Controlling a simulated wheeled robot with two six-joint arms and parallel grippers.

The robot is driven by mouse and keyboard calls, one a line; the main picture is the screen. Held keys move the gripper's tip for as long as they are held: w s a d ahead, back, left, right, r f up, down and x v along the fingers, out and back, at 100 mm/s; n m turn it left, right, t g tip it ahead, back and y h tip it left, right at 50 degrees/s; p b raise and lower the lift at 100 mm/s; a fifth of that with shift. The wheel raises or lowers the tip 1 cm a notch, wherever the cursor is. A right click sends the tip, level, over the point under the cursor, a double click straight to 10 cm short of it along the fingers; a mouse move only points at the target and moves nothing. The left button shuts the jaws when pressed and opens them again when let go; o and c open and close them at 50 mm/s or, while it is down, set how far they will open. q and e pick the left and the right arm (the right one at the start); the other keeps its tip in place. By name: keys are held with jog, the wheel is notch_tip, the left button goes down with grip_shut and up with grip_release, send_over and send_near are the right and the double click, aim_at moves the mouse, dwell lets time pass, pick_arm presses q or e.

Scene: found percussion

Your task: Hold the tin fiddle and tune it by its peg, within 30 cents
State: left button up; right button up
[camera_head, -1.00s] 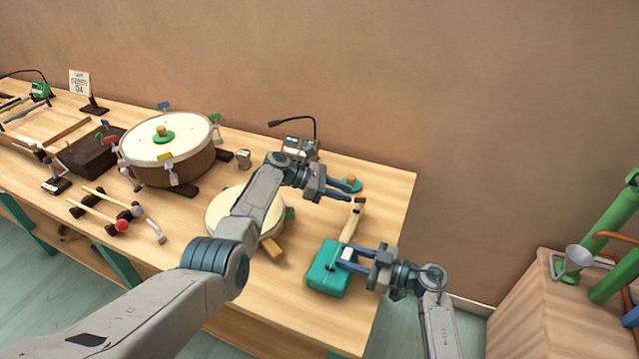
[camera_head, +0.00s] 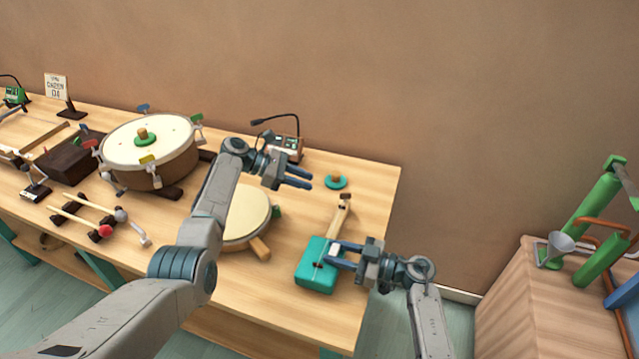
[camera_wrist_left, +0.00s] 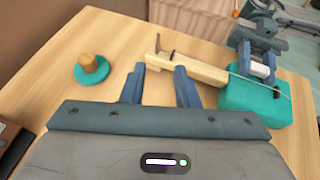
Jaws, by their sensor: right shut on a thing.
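The tin fiddle lies on the table's right part, with a teal box body (camera_head: 316,278) and a pale wooden neck (camera_head: 339,217) pointing away. Its dark peg (camera_head: 345,196) stands at the neck's far end; it also shows in the left wrist view (camera_wrist_left: 158,45). My right gripper (camera_head: 334,254) is shut on the fiddle at the top of its body, around a small white part (camera_wrist_left: 260,70). My left gripper (camera_head: 302,179) is open and empty, left of the neck's peg end and apart from it. Its two fingers (camera_wrist_left: 160,88) show spread in the wrist view.
A teal ring with a wooden knob (camera_head: 336,182) lies beyond the neck. A small meter box with a gooseneck (camera_head: 287,147) stands behind my left gripper. A round drum (camera_head: 247,216) lies left, partly behind my left arm. A large drum (camera_head: 150,155) stands further left.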

pick_arm(q)
jog(key=d+r+y, duration=0.2)
jog(key=d+y, duration=0.2)
jog(key=y, duration=0.4)
send_near(345, 196)
jog(key=shift+y, duration=0.3)
jog(key=x, duration=0.4)
jog(key=d+x, duration=0.1)
jog(key=x, duration=0.3)
jog(key=shift+w+a+r, duration=0.1)
jog(key=shift+w+r, duration=0.05)
jog(key=shift+r, duration=0.1)
grip_shut()
